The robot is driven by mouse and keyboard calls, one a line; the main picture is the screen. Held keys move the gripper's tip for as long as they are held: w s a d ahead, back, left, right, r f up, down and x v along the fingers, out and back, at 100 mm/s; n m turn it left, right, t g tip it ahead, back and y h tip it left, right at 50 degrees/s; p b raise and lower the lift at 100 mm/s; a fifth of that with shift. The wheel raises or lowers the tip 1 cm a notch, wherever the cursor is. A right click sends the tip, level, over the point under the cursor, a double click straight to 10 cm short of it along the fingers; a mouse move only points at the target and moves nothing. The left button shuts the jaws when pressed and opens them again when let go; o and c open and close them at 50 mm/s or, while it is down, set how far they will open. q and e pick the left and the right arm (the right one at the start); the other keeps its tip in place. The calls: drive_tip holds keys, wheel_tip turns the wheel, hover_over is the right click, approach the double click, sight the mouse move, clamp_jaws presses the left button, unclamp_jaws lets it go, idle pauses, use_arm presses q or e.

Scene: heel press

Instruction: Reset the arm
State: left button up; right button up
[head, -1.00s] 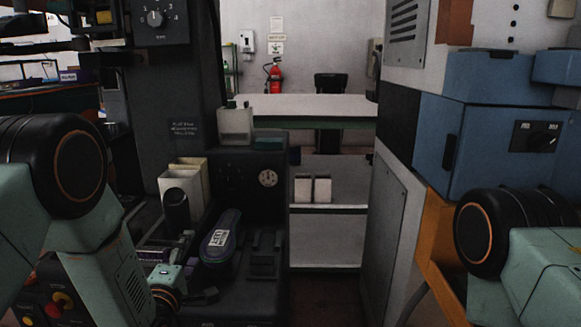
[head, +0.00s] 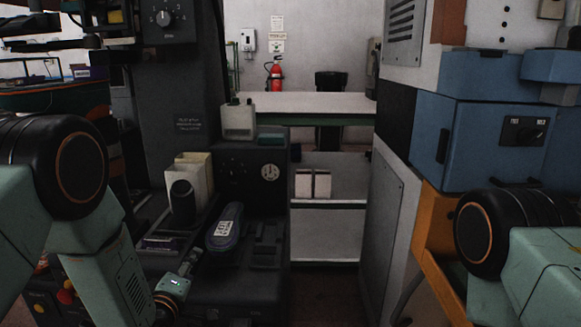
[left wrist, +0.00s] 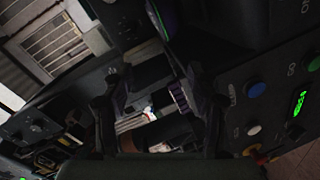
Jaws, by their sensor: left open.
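My left arm comes in from the left in the head view. Its gripper (head: 191,262) is small and dark there, low in front of the black press, just left of and below a shoe-like piece (head: 224,229) with a white label. In the left wrist view the two dark fingers of my left gripper (left wrist: 160,105) stand apart, with nothing clearly held between them. The view between them is dim and cluttered. My right arm shows at the right edge of the head view, but its gripper is outside the picture.
The black press (head: 262,205) has a round gauge and pale bins (head: 196,172) beside the piece. A control panel with a blue button (left wrist: 257,90) shows in the left wrist view. A blue cabinet (head: 480,150) stands right. An open aisle leads to a white table (head: 320,104).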

use_arm(q)
drive_tip(key=s+f+m+g+p, duration=0.1)
drive_tip(key=s+f+m+g, duration=0.7)
drive_tip(key=s+f, duration=0.75)
drive_tip(key=s+f+m+g+p, duration=0.1)
drive_tip(key=s+m+g+p, duration=0.2)
drive_tip(key=s, duration=2.5)
drive_tip(key=m+g, duration=0.1)
drive_tip(key=g, duration=0.4)
drive_tip(key=shift+s+m+y, duration=0.15)
drive_tip(key=shift+m+y, duration=0.15)
drive_tip(key=shift+s+a+f, duration=0.1)
drive_tip(key=shift+c, duration=0.2)
